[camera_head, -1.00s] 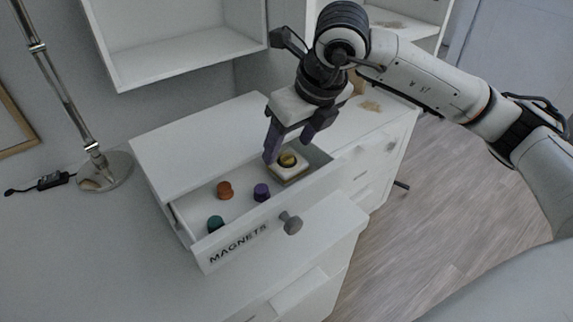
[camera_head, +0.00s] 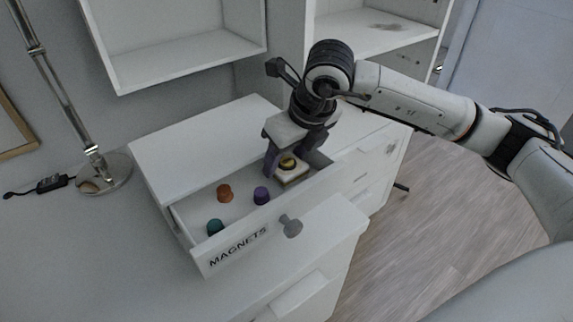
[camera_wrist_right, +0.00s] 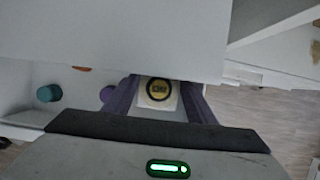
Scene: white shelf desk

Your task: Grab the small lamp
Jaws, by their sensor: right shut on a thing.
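The small lamp (camera_head: 290,167) looks like a square white base with a round yellow and black top. It is in the back right part of the open drawer. My right gripper (camera_head: 285,170) reaches down into the drawer with its purple fingers on both sides of the lamp and is shut on it. In the right wrist view the lamp (camera_wrist_right: 159,92) sits between the two fingers (camera_wrist_right: 160,100). Whether its base touches the drawer floor is hard to tell. My left gripper is not in view.
The open drawer (camera_head: 222,252), labelled MAGNETS, also holds an orange magnet (camera_head: 225,193), a purple one (camera_head: 262,195) and a teal one (camera_head: 215,227). The cabinet top (camera_head: 205,135) overhangs the drawer's back. A desk lamp's round foot (camera_head: 104,174) stands at left. A wall shelf (camera_head: 190,72) hangs above.

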